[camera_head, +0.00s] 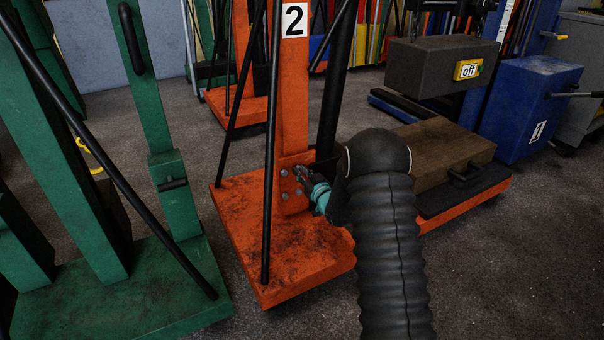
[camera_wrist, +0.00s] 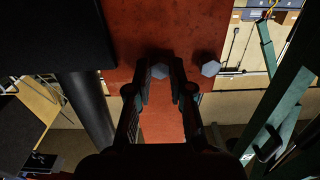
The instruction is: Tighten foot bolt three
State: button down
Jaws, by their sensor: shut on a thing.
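The orange post (camera_head: 294,115) marked "2" rises from an orange base (camera_head: 300,255), with a foot plate low on the post. Grey hex foot bolts show on the plate: an upper left bolt (camera_head: 284,173), a lower left bolt (camera_head: 284,197) and one to its right (camera_head: 298,192). My gripper (camera_head: 302,175) is at the plate's upper right, covering what lies there. In the wrist view my gripper (camera_wrist: 161,68) is shut on a hex bolt (camera_wrist: 160,71), seen between the fingertips. Another bolt (camera_wrist: 210,66) stands free to its right. I see no number on the bolts.
A slanted black rod (camera_head: 273,140) stands in front of the orange post. A green frame (camera_head: 110,285) is close on the left. A wooden block (camera_head: 440,150) lies on the right, below a dark box (camera_head: 440,65) with an "off" switch. A blue box (camera_head: 530,100) stands beyond.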

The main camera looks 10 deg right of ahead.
jog(key=c, duration=1)
grip_release()
jog(key=shift+c, duration=0.2)
jog(key=v, duration=1.2)
